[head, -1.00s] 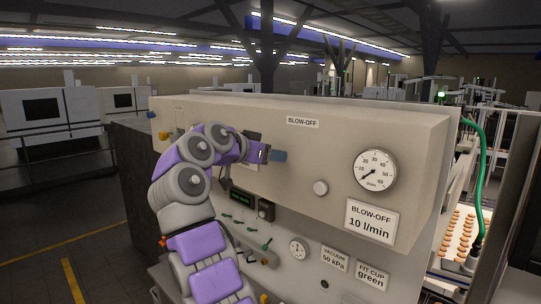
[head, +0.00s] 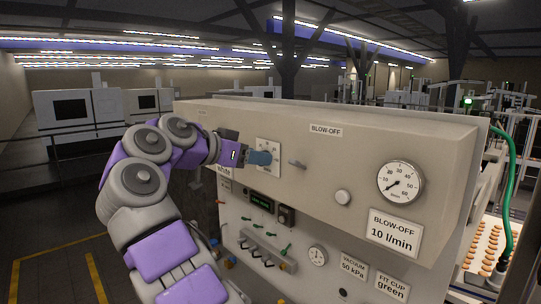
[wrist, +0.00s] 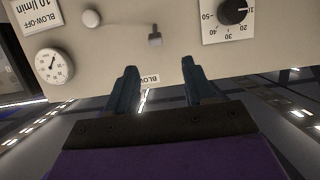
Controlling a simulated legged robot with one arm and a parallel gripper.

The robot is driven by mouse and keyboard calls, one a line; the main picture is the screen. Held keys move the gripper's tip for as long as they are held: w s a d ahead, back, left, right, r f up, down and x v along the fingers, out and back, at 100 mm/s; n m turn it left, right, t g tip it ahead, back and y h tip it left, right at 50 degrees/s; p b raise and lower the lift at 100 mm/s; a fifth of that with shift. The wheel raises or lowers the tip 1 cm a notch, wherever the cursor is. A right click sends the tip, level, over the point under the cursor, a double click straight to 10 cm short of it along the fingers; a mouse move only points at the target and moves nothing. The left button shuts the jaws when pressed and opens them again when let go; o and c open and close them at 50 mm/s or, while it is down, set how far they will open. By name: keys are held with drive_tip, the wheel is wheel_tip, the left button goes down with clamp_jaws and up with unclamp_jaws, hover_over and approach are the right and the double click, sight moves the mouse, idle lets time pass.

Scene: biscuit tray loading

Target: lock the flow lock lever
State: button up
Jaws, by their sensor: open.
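The flow lock lever, a small grey lever (head: 297,163), sticks out of the beige panel (head: 330,155), right of a dial plate (head: 270,145). It also shows in the upside-down wrist view (wrist: 155,37), just beyond and between the fingertips. My gripper (head: 261,157) has blue fingers and is in front of the dial plate, left of the lever. In the wrist view my gripper (wrist: 158,67) is open with nothing between its fingers. It looks apart from the lever. Part of the dial plate is hidden by the gripper in the head view.
A round white knob (head: 342,197) and a blow-off gauge (head: 400,182) are to the right on the same panel. The wrist view shows a black dial knob (wrist: 233,11) beside the lever.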

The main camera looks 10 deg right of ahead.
drive_tip(key=p+v, duration=0.1)
drive_tip(key=v, duration=0.3)
drive_tip(key=s+d+f+n+g+b, duration=0.3)
drive_tip(key=d+f+n+b, duration=0.2)
drive_tip(key=d+f+b, duration=0.65)
drive_tip(key=s+d+f+n+g+y+b, duration=0.1)
drive_tip(key=s+d+f, duration=0.25)
drive_tip(key=f, duration=0.35)
drive_tip(key=s+d+f+n+g+y+b, duration=0.1)
drive_tip(key=s+d+f+y+b, duration=0.1)
drive_tip(key=s+f, duration=0.3)
drive_tip(key=s+d+f+n+g+y+b, duration=0.1)
drive_tip(key=s+d+f, duration=0.15)
drive_tip(key=f, duration=0.55)
drive_tip(key=s+a+f+n+g+y+b, duration=0.1)
drive_tip(key=s+a+f+y+b, duration=0.1)
drive_tip(key=s+f, duration=0.7)
drive_tip(key=s+a+f+n+g+y+b, duration=0.1)
drive_tip(key=s+f+y+b, duration=0.2)
drive_tip(key=s+f, duration=0.7)
drive_tip(key=s+a+f+g+y+b, duration=0.2)
drive_tip(key=s+f+b, duration=0.4)
drive_tip(key=s+f, duration=0.4)
wheel_tip(320, 180, down, 3)
drive_tip(key=shift+s+a+f+n+y, duration=0.1)
drive_tip(key=shift+s+a+n+y, duration=0.2)
drive_tip(key=shift+n, duration=0.1)
